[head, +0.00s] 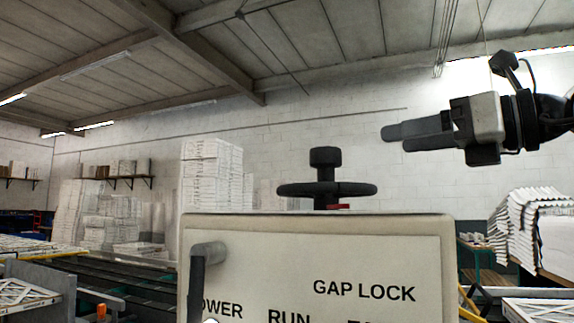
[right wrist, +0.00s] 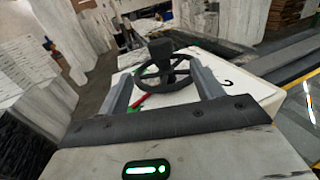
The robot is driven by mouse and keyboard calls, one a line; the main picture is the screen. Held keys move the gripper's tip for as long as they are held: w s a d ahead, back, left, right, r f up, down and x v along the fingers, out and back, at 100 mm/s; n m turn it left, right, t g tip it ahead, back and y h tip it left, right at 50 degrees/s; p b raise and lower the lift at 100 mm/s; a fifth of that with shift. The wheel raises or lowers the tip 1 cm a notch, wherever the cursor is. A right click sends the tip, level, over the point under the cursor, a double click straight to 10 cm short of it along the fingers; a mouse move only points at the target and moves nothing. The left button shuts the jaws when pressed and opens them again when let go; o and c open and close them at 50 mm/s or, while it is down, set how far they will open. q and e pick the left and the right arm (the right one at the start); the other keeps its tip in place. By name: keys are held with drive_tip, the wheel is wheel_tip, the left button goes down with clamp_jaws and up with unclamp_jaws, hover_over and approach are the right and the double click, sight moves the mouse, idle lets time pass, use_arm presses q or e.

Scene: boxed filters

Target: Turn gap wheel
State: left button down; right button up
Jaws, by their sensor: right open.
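The black gap wheel (head: 358,188) lies flat above the top of a cream cabinet (head: 425,228) marked GAP LOCK. A black knob (head: 325,157) stands up at its middle. My right gripper (head: 395,138) is open and empty, right of the wheel and a little higher, with its fingers pointing left. In the right wrist view the wheel (right wrist: 181,84) and its knob (right wrist: 160,49) appear between the two spread fingers, beyond their tips. A red part (head: 339,207) sits just under the wheel. My left gripper is not in view.
A grey bent handle (head: 208,252) stands out from the cabinet's front left. White stacked boxes (head: 212,172) stand behind on the left, and pleated filters (head: 540,230) are piled at the right. The air around the wheel looks clear.

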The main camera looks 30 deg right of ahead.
sight(316, 151)
drive_tip(key=shift+w, duration=0.8)
drive_tip(key=shift+w+a+r, duration=0.1)
drive_tip(key=shift+w+a, duration=0.1)
drive_tip(key=shift+w, duration=0.05)
drive_tip(key=x, duration=0.2)
drive_tip(key=p+x, duration=0.1)
drive_tip(key=x, duration=0.1)
drive_tip(key=shift+s+a+r, duration=0.1)
drive_tip(key=shift+s+a, duration=0.05)
drive_tip(key=shift+a, duration=0.1)
drive_tip(key=p+x, duration=0.2)
drive_tip(key=x, duration=0.7)
drive_tip(key=shift+w+a, duration=0.1)
drive_tip(key=shift+w, duration=0.3)
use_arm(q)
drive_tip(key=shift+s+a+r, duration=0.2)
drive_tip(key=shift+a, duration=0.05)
use_arm(e)
drive_tip(key=shift+w, duration=0.15)
